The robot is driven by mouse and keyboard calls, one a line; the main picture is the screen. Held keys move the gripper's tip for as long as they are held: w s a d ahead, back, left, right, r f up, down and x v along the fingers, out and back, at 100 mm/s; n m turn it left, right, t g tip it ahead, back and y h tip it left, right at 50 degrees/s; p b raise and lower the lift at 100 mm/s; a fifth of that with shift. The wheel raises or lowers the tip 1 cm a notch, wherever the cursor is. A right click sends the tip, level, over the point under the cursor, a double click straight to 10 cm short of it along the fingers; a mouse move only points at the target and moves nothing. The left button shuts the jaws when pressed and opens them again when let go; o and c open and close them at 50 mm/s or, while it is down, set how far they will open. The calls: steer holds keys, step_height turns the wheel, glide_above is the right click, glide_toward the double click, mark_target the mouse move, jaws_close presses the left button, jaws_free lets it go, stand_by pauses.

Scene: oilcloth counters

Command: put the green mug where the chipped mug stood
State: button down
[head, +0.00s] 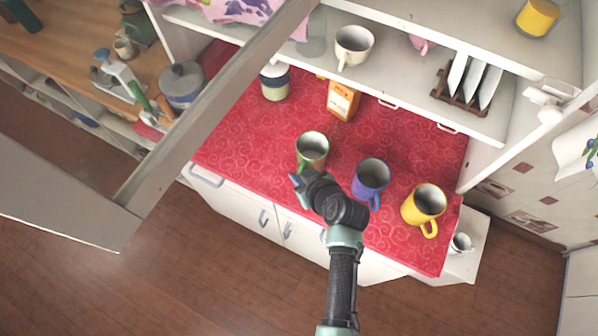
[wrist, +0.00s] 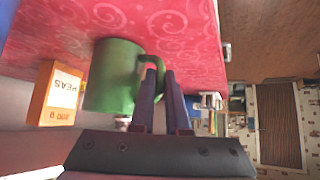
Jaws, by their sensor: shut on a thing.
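The green mug (head: 312,148) is over the red cloth near the counter's front edge, its open top towards the head camera. It also shows in the wrist view (wrist: 112,78). My gripper (wrist: 160,76) is shut on its handle, at the near side of the mug in the head view. I cannot tell whether the mug's base touches the cloth. A cream mug (head: 353,46) stands on the shelf above, and a small white mug (head: 461,243) stands low at the right. No chip can be made out on either.
A purple mug (head: 371,178) and a yellow mug (head: 425,204) stand right of my gripper. An orange peas box (head: 343,101) and a lidded jar (head: 275,82) stand behind. A rack with plates (head: 470,85) is on the shelf. Red cloth (head: 240,138) is clear at left.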

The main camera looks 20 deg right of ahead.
steer(key=shift+f, duration=0.15)
steer(key=c, duration=0.9)
jaws_free()
steer(key=shift+r, duration=0.2)
steer(key=b+v, duration=0.1)
steer(key=v, duration=1.1)
